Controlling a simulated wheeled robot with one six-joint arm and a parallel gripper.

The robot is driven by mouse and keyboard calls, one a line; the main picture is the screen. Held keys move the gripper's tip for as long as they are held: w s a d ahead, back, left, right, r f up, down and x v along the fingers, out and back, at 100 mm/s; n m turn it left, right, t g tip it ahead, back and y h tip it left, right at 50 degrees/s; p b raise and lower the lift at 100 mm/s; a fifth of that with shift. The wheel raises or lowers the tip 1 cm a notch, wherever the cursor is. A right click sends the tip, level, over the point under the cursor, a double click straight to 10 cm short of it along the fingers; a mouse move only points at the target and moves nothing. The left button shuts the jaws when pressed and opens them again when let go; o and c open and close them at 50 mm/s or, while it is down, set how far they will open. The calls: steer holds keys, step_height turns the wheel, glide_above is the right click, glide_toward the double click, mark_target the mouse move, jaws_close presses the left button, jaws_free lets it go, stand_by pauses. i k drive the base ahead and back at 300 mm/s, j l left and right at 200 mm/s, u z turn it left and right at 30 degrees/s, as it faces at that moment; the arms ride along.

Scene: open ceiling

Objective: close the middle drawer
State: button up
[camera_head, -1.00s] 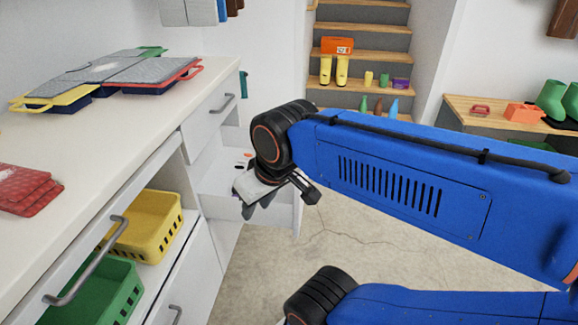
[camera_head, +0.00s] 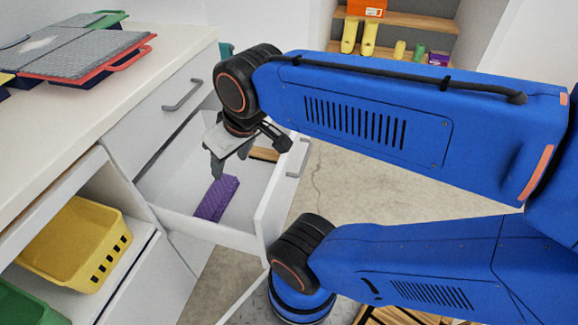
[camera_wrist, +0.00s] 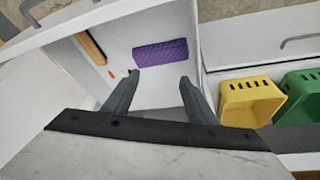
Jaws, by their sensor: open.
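The open white drawer (camera_head: 262,200) stands out from the cabinet, below a shut upper drawer (camera_head: 150,115). A grey handle (camera_head: 299,158) is on its front panel. A purple ribbed block (camera_head: 217,198) and a wooden piece (camera_head: 264,154) lie inside. My gripper (camera_head: 230,162) is open, empty and above the drawer's interior, behind the front panel. In the wrist view my gripper (camera_wrist: 158,77) points toward the drawer floor, with the purple block (camera_wrist: 160,52) beyond the fingertips. The drawer's handle (camera_wrist: 32,12) shows at the upper left. I see no contact with the drawer.
A yellow basket (camera_head: 75,245) and a green basket (camera_head: 25,305) sit in the open shelf at left. Grey-topped cases (camera_head: 85,50) lie on the counter (camera_head: 150,65). Concrete floor (camera_head: 335,190) is clear right of the drawer.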

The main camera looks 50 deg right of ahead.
mark_target(173, 187)
steer(key=l+u, duration=0.3)
steer(key=l, duration=1.2)
steer(key=k+l, duration=0.75)
steer(key=l, duration=0.2)
